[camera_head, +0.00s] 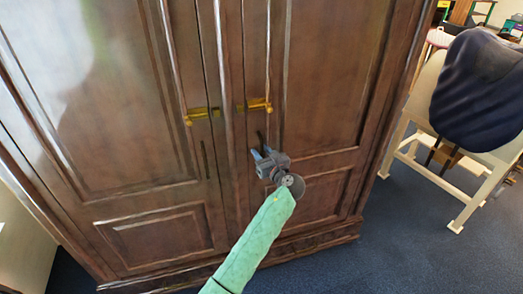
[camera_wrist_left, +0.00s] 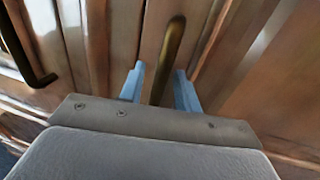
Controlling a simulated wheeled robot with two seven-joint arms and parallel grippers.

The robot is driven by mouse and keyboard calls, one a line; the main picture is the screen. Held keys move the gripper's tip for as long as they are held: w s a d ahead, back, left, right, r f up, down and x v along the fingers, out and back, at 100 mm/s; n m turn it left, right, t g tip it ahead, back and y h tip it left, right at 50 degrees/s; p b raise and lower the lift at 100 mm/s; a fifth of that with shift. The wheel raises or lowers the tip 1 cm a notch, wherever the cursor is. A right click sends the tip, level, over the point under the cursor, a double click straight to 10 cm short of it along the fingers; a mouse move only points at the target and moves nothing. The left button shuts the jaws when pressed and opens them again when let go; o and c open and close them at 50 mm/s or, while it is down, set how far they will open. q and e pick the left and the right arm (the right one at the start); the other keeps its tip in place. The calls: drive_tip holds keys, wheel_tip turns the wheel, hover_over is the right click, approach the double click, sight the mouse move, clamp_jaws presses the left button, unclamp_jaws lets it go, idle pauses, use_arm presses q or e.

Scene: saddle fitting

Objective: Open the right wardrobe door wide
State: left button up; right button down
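The brown wooden wardrobe fills the head view. Its right door (camera_head: 325,75) and left door (camera_head: 130,100) both look closed. The right door's brass handle (camera_head: 257,105) sits near the middle seam, and the left door's handle (camera_head: 202,113) is beside it. My left gripper (camera_head: 262,154), on a green-sleeved arm, is in front of the right door, below its handle in the head view. In the left wrist view its blue fingers (camera_wrist_left: 159,88) are apart, with a brass handle bar (camera_wrist_left: 171,55) showing between them. I cannot tell whether they touch it. My right gripper is not in view.
A dark saddle (camera_head: 480,85) rests on a pale wooden stand (camera_head: 420,115) to the right of the wardrobe. Blue carpet (camera_head: 400,230) lies clear in front of the wardrobe and stand. Another dark handle (camera_wrist_left: 30,60) shows at the left of the wrist view.

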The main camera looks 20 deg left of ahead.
use_arm(q)
drive_tip(key=shift+w+a, duration=0.1)
drive_tip(key=shift+w, duration=0.05)
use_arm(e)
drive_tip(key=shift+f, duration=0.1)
use_arm(q)
clamp_jaws()
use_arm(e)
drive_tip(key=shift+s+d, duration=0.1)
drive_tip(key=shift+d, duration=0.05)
